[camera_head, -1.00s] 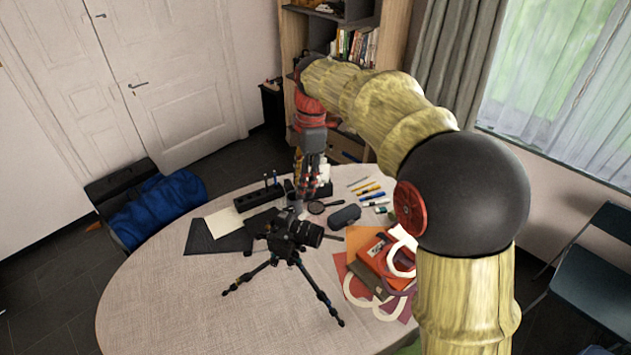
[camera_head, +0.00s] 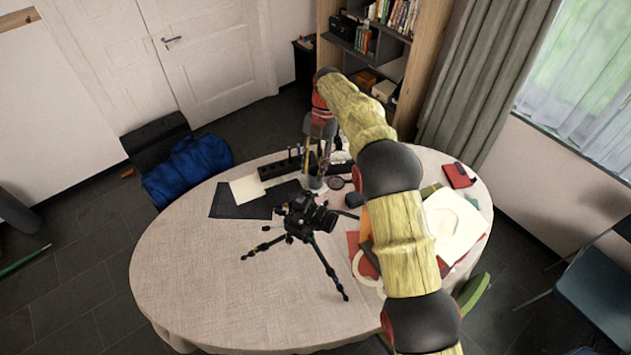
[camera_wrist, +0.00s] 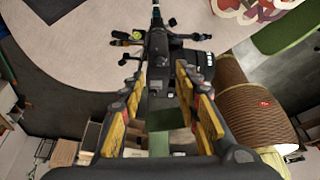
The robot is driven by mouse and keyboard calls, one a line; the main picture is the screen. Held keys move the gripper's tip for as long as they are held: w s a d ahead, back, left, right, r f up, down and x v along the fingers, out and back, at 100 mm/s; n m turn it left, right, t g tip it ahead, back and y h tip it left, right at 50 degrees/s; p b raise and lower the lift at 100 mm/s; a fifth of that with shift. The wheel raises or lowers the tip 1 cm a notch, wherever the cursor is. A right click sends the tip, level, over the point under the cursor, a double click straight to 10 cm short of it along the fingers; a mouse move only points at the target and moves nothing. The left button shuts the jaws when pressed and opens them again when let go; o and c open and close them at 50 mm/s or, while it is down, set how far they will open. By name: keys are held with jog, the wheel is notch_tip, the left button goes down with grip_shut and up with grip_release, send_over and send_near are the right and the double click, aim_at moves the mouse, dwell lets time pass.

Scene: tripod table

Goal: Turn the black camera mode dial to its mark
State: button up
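The black camera (camera_head: 305,212) stands on a small tripod (camera_head: 320,262) near the middle of the oval table. Its lens points right in the head view. The black camera also shows in the wrist view (camera_wrist: 158,48), beyond my fingertips. I cannot make out the mode dial or its mark in either view. My gripper (camera_wrist: 160,76) is open and empty, its two yellow-sided fingers spread apart. In the head view, my gripper (camera_head: 313,172) hangs behind the camera, small and partly mixed with the things at the table's back; the fingers look apart from the camera.
The table (camera_head: 200,290) is clear at its front left. A dark mat (camera_head: 235,203), a black pen holder (camera_head: 280,168) and a magnifier (camera_head: 336,183) lie around the camera. Papers (camera_head: 455,225) lie at the right. A dark chair (camera_head: 600,285) stands beyond the right edge.

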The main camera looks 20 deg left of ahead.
aim_at(309, 192)
jog(key=shift+p+x, duration=0.55)
jog(key=shift+x, duration=2.9)
jog(key=shift+r, duration=0.1)
jog(key=shift+c, duration=0.6)
grip_shut()
